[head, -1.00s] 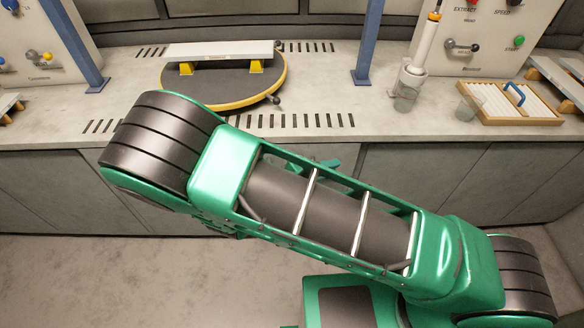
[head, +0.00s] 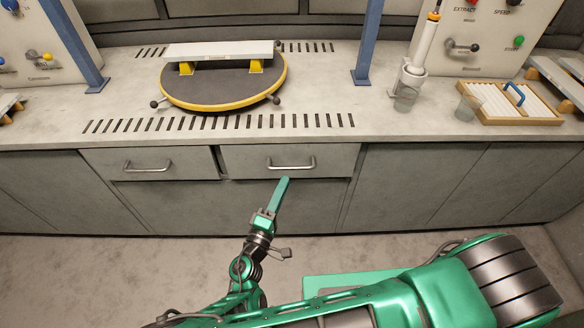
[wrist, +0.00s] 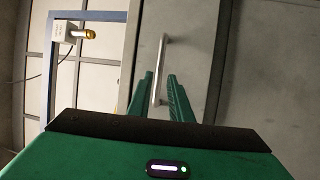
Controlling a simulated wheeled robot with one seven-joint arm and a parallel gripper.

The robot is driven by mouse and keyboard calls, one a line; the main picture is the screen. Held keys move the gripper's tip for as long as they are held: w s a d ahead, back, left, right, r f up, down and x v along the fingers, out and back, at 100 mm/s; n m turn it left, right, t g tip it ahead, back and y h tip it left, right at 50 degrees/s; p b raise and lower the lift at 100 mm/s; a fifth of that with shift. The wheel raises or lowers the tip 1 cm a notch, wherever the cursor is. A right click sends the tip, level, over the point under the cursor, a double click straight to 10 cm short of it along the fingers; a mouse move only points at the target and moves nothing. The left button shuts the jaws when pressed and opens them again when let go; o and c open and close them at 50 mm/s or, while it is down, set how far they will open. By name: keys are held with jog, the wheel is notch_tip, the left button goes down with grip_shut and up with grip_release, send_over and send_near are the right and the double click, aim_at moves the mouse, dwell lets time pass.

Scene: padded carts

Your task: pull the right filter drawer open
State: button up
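The right filter drawer (head: 258,162) is a grey front under the counter edge, flush with the cabinet. Its metal bar handle (head: 292,167) is in plain view. The left drawer (head: 190,162) beside it is also shut. My gripper (head: 284,181) points up at the right drawer, its tips just below the handle in the head view. In the wrist view, the two green fingers (wrist: 161,76) are apart, with the handle (wrist: 160,60) showing between them. Whether the fingers touch the handle or how deep it sits between them is unclear.
Closed cabinet doors (head: 400,185) flank the drawers. The floor (head: 100,270) in front is clear apart from my arm.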

aim_at(291, 168)
jog(key=x, duration=0.7)
jog(key=shift+w+d, duration=0.1)
jog(key=shift+w, duration=0.1)
grip_shut()
